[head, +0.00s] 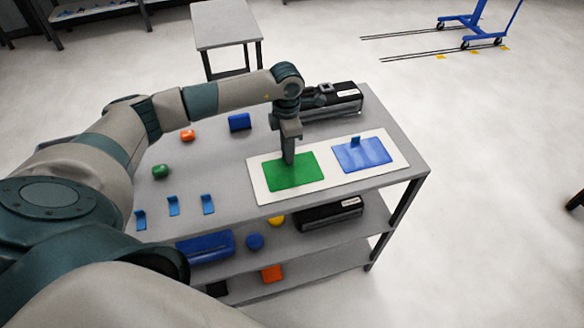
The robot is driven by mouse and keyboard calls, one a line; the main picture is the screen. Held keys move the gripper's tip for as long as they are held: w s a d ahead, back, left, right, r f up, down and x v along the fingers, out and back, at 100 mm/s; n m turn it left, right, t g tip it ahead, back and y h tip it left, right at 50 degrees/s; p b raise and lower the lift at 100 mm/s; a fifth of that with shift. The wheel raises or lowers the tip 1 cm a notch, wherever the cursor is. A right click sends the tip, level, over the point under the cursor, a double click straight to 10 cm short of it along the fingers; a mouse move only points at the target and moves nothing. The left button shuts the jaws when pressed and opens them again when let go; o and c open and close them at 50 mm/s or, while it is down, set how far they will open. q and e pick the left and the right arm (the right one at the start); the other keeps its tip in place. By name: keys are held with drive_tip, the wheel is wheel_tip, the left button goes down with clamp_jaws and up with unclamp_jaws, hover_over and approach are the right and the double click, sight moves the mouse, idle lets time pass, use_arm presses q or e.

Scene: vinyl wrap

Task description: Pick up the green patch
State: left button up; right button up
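The green patch (295,174) lies flat on the left part of a white board (329,182) on the table top. My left gripper (288,160) points down at the patch's upper edge, and its tip covers a small part of it. I cannot tell whether the tip touches the patch or whether the fingers are open or shut. My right gripper is not in view.
A blue patch (362,156) with a small blue tab lies on the board's right part. A dark box (345,97) stands behind. Blue, orange and green small items (161,171) sit at the left. Shelves below hold several objects.

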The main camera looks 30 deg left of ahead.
use_arm(q)
clamp_jaws()
drive_tip(key=shift+r, duration=0.15)
drive_tip(key=shift+r+b, duration=0.5)
drive_tip(key=shift+b, duration=0.05)
wheel_tip(320, 180, up, 2)
drive_tip(key=shift+r+b, duration=0.1)
drive_tip(key=shift+b, duration=0.65)
drive_tip(key=w+d+r+b, duration=0.4)
drive_tip(key=d+r, duration=0.3)
drive_tip(key=d, duration=0.3)
drive_tip(key=shift+w+d+r+b, duration=0.25)
drive_tip(key=shift+d+r+b, duration=0.05)
drive_tip(key=shift+d+b, duration=0.15)
drive_tip(key=shift+s, duration=0.1)
